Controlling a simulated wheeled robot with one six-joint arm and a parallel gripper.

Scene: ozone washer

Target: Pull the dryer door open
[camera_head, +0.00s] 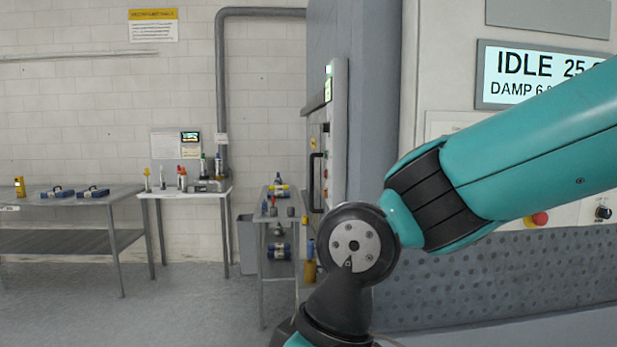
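No door that I can tell for sure is the dryer's shows. On the right a light machine front carries a display (540,76) reading "IDLE 25" and "DAMP 6", cut off by my arm and the picture edge. Below it is a grey perforated panel (500,280). Left of it, past a grey cabinet side, a light panel (337,135) with a dark upright handle (315,182) is seen nearly edge-on; I cannot tell which machine it belongs to. My teal arm crosses from the right and bends down at the middle; my gripper is outside the picture.
A red and yellow button (536,219) and a black knob (603,212) show below my arm. A small rack (277,217) with bottles stands left of the handle. A white table (186,192) and a grey bench (68,199) line the left wall. The left floor is clear.

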